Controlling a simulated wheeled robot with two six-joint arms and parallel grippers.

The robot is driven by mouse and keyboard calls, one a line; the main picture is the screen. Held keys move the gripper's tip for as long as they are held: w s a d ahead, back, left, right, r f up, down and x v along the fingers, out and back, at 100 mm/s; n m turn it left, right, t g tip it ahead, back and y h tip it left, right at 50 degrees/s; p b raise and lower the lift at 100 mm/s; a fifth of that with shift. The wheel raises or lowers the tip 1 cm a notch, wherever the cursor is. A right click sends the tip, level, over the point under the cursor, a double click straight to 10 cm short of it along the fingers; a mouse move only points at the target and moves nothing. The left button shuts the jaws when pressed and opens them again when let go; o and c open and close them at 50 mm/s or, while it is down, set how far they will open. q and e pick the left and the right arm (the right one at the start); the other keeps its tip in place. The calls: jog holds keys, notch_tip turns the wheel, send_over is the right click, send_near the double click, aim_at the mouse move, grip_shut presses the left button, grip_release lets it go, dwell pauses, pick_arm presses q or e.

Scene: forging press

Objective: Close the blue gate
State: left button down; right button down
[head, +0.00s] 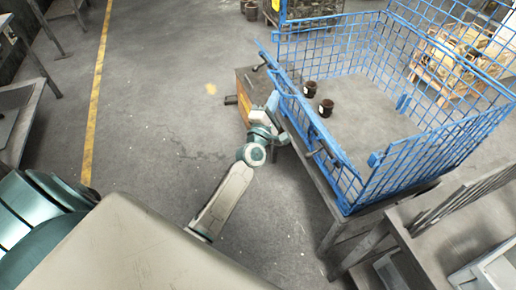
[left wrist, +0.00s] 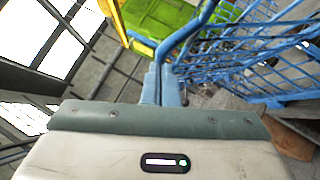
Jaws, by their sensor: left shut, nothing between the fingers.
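The blue gate (head: 335,152) is the long left side of a blue wire basket (head: 455,150). It leans outward to the left, away from the basket floor. My left gripper (head: 274,105) is at the outer left side of the gate, near its middle, with the fingers shut and nothing between them. In the left wrist view the shut fingertips (left wrist: 158,85) are close to a bent blue bar (left wrist: 185,35); I cannot tell whether they touch it. My right gripper is not in view.
Two dark brown cups (head: 326,108) stand on the basket floor. A brown cabinet (head: 246,88) stands left of the gate. A grey metal table (head: 460,225) stands at the lower right. The floor (head: 160,110) to the left is clear, with a yellow line (head: 97,100).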

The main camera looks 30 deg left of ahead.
aim_at(281, 92)
pick_arm(q)
jog(key=shift+w+d+r+m+g+h+p, duration=0.2)
jog(key=shift+w+d+r+m+p, duration=0.15)
jog(key=shift+r+p, duration=0.45)
jog(key=shift+w+d+r+m+g+h+p, duration=0.3)
jog(key=shift+w+r+p, duration=0.2)
jog(key=shift+p, duration=0.6)
jog(key=r+p, duration=0.1)
jog(key=w+d+p, duration=0.1)
jog(key=shift+w+d+r+p, duration=0.2)
jog(key=shift+w+r+p, duration=0.1)
jog(key=shift+r, duration=0.1)
jog(key=w+d+r+p, duration=0.2)
jog(key=shift+w+d+r, duration=0.15)
jog(key=shift+w, duration=0.15)
jog(key=w+d+r, duration=0.2)
jog(key=w+d, duration=0.2)
jog(key=w, duration=0.1)
jog(key=shift+w+d, duration=0.15)
jog(key=shift+d, duration=0.1)
jog(key=shift+p, duration=0.3)
